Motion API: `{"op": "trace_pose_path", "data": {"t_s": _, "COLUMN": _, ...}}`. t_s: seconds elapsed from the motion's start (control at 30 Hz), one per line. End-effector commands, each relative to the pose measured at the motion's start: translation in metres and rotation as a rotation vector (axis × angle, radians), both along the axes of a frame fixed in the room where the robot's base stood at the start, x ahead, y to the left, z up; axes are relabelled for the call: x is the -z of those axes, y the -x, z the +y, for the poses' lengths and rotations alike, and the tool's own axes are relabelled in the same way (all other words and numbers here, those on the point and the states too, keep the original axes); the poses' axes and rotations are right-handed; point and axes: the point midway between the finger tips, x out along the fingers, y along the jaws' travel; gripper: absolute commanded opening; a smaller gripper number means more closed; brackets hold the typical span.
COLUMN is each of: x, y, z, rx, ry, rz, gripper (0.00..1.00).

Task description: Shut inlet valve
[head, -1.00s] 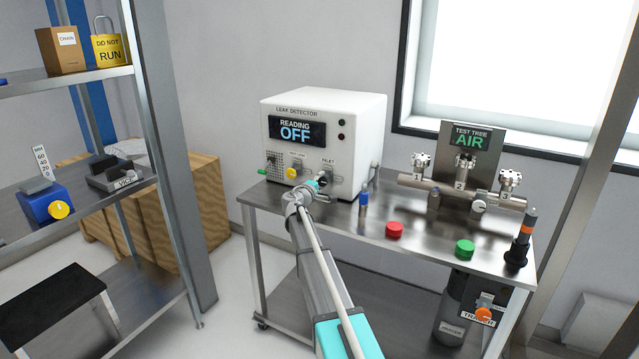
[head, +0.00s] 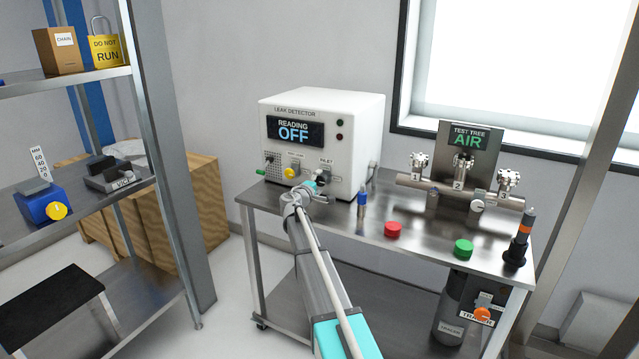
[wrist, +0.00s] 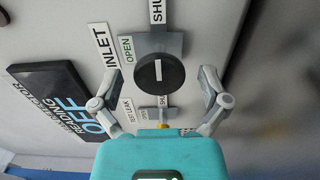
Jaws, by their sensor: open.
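The inlet valve is a round black knob (wrist: 160,70) with a short white mark, on the leak detector's front panel. In the wrist view, an INLET label (wrist: 103,45) and an OPEN label (wrist: 126,48) are to its left, and a SHUT label (wrist: 157,10) is above it. My gripper (wrist: 160,84) is open, with one finger to each side of the knob; I see a gap on both sides and no contact. In the head view my gripper (head: 318,196) is at the lower right of the white leak detector (head: 325,143), partly hiding the inlet knob. The detector reads OFF.
A second, yellow knob (head: 291,173) sits left of the inlet. A blue-capped item (head: 362,198), red button (head: 393,229) and green button (head: 463,247) stand on the metal cart (head: 410,258). The test tree (head: 460,190) is at right, shelving (head: 150,130) at left.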

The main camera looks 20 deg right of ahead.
Motion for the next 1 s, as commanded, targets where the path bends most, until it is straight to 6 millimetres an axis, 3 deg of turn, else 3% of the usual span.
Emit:
{"op": "trace_pose_path", "data": {"t_s": 0.7, "x": 0.0, "y": 0.062, "z": 0.076, "rx": -0.001, "ry": 0.0, "rz": 0.0, "gripper": 0.95}}
{"op": "trace_pose_path", "data": {"t_s": 1.0, "x": 0.0, "y": 0.072, "z": 0.091, "rx": 0.001, "ry": 0.0, "rz": 0.0, "gripper": 0.95}}
